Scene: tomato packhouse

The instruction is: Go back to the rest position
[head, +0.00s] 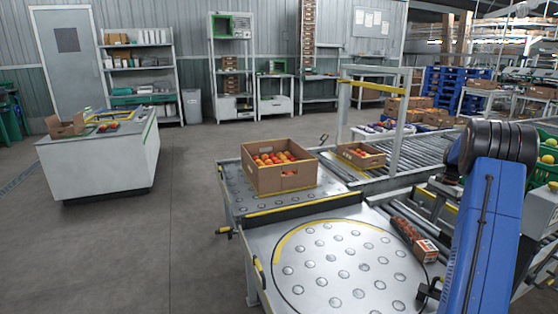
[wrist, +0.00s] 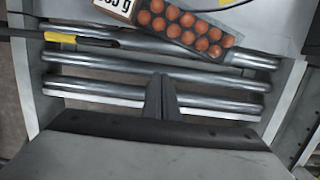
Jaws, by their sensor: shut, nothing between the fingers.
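My gripper (wrist: 161,97) shows in the wrist view, its dark fingers together and empty above the metal rollers (wrist: 190,84). A long pack of red tomatoes (wrist: 187,27) with a white printed label lies beyond the fingertips, apart from them. In the head view the same pack (head: 413,240) lies at the right side of the round ball-topped plate (head: 335,262). My blue arm stands at the right of the head view; I cannot make out the fingers there.
A cardboard box (head: 283,178) of red and orange tomatoes stands on the ball table behind the round plate. A smaller tomato box (head: 361,155) is on the roller conveyor (head: 435,148). A white counter (head: 100,165) stands at left. The floor (head: 180,240) between is clear.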

